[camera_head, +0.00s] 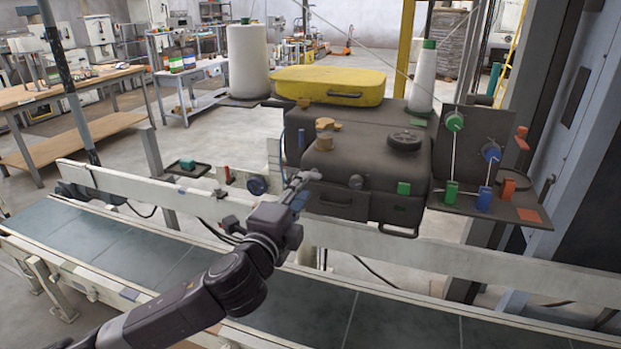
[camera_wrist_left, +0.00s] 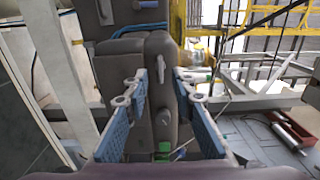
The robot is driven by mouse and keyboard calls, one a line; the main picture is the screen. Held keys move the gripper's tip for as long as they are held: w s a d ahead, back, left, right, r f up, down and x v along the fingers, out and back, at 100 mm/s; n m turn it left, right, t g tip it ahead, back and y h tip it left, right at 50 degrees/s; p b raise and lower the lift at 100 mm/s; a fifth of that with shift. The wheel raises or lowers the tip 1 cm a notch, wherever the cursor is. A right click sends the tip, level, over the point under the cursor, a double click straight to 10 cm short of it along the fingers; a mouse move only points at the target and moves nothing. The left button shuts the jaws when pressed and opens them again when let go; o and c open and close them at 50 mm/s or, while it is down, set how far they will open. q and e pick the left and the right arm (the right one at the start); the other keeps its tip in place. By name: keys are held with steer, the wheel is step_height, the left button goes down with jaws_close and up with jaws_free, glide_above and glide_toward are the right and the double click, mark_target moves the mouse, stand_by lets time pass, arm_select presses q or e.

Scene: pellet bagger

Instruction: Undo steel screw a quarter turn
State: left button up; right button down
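The dark machine body (camera_head: 368,165) stands behind the rail, and its front carries small fittings. A round grey fitting (camera_head: 356,182), possibly the steel screw, sits left of a green square (camera_head: 403,188). In the left wrist view a small grey knob (camera_wrist_left: 165,117) and a slim grey bar-shaped piece (camera_wrist_left: 162,68) show on the dark face. I cannot tell for sure which is the steel screw. My left gripper (camera_head: 303,182) is just in front of the machine's left front. In the wrist view its blue-padded fingers (camera_wrist_left: 158,92) are apart with nothing between them. My right gripper is out of view.
A brass knob (camera_head: 325,140) and a black handwheel (camera_head: 404,140) stand on the machine's top. A pale rail (camera_head: 440,250) runs in front, above the conveyor (camera_head: 395,322). A side tray (camera_head: 500,208) with coloured blocks is at right. A yellow case (camera_head: 330,86) lies behind.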

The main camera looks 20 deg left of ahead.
mark_target(313, 175)
arm_select(q)
steer(key=shift+w+d+p, duration=0.2)
steer(key=shift+w+p, duration=0.15)
steer(key=shift+w, duration=2.05)
steer(key=shift+c, duration=0.5)
jaws_close()
